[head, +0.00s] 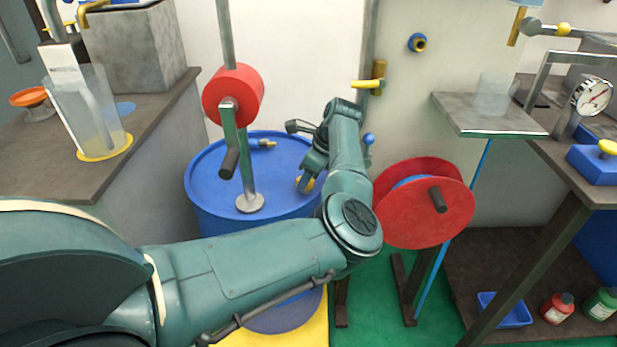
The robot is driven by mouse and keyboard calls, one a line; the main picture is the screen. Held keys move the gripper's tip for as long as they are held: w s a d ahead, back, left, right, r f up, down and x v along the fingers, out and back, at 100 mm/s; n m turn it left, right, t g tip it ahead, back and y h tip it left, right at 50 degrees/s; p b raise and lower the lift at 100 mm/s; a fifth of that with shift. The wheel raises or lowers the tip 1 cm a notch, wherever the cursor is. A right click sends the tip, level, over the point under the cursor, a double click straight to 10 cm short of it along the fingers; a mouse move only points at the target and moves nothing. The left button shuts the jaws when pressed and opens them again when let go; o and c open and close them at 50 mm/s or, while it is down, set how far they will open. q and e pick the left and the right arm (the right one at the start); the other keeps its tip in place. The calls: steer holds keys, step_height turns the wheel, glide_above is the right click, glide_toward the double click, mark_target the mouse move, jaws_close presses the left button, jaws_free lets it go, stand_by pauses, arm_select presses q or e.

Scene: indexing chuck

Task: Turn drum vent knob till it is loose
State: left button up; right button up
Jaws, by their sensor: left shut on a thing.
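The blue drum (210,190) stands in the middle of the head view, between the left workbench and the red reel. A small yellow knob (305,186) sits on the right part of its lid, and I take it for the vent knob. My left gripper (307,178) reaches across from the left and points down at the lid. It is shut on the yellow knob, and its fingers hide part of it. I cannot tell how loose the knob is. A second brass fitting (266,143) is at the back of the lid. My right gripper is not in view.
A hand pump with a red cylinder (233,95) and crank rises from the drum lid, left of my gripper. A red reel (430,205) stands close to the right of my forearm. A brass wall tap (373,82) is behind. Benches flank both sides.

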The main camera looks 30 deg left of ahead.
arm_select(q)
steer(key=o, duration=1)
steer(key=shift+c, duration=0.2)
